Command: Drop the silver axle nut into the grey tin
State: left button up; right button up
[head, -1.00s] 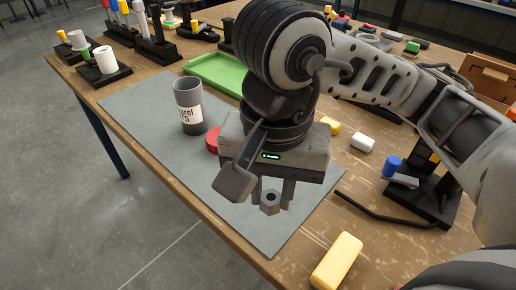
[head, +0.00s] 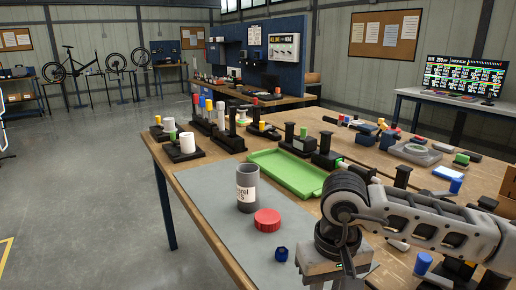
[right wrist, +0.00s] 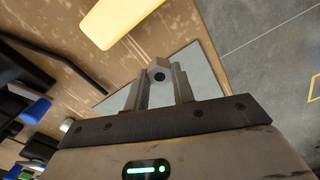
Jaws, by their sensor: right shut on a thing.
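The silver axle nut (right wrist: 158,72) shows in the right wrist view as a hexagonal nut with a dark hole. It is pinched between the fingertips of my right gripper (right wrist: 157,80). In the head view this gripper hangs at the bottom edge, right of centre; the nut is out of the picture there. The grey tin (head: 247,188) stands upright and open-topped on the grey mat, with a partly visible label. It is to the left of my right gripper and farther away. The inside of the tin is mostly hidden. My left gripper is not in view.
A red round lid (head: 267,220) and a blue nut (head: 281,253) lie on the mat (head: 215,208) between tin and gripper. A green tray (head: 290,172) lies behind the tin. Fixtures line the back. A yellow block (right wrist: 122,18) shows in the right wrist view.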

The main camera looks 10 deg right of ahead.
aim_at(253, 204)
jog(key=u, duration=1.65)
jog(key=i, duration=1.45)
jog(key=z, duration=3)
jog(key=i, duration=0.15)
jog(key=u, duration=0.2)
